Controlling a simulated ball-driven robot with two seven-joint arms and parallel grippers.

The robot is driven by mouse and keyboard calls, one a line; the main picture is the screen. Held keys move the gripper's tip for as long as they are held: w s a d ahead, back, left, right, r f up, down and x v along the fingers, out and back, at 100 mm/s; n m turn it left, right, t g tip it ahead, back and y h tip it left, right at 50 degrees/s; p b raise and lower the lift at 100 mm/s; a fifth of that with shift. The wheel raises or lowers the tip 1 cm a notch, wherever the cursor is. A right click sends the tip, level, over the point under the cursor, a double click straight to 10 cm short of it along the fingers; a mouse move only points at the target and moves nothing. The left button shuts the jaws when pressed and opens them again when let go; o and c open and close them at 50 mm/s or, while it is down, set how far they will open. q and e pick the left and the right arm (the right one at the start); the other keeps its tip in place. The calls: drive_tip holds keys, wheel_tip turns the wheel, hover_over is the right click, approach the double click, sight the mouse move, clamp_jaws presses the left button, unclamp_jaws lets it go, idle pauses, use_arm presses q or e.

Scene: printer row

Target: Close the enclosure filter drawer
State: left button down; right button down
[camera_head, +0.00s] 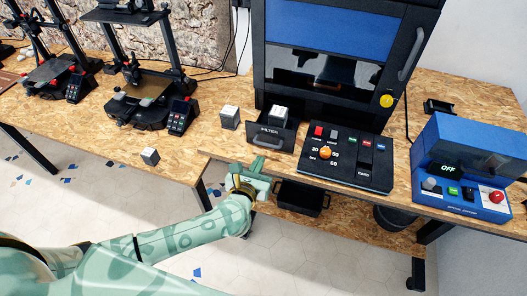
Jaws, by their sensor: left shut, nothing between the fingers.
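The black enclosure (330,35) with a blue panel stands at the back of the table. Its filter drawer (268,135), labelled FILTER, sticks out at the lower left of the enclosure. A light-topped cube (279,114) sits in the drawer. My left gripper (262,174) is shut and empty, just in front of and below the drawer at the table's front edge. I cannot tell whether it touches the drawer handle. My right gripper is not in view.
A control panel (345,158) with an orange knob sits right of the drawer. A grey cube (229,117) stands close to its left, another (150,156) near the front edge. A blue box (465,170) marked OFF is at the right. A black bin (302,197) sits below.

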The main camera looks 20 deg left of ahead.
use_arm(q)
drive_tip(key=shift+x, duration=2.7)
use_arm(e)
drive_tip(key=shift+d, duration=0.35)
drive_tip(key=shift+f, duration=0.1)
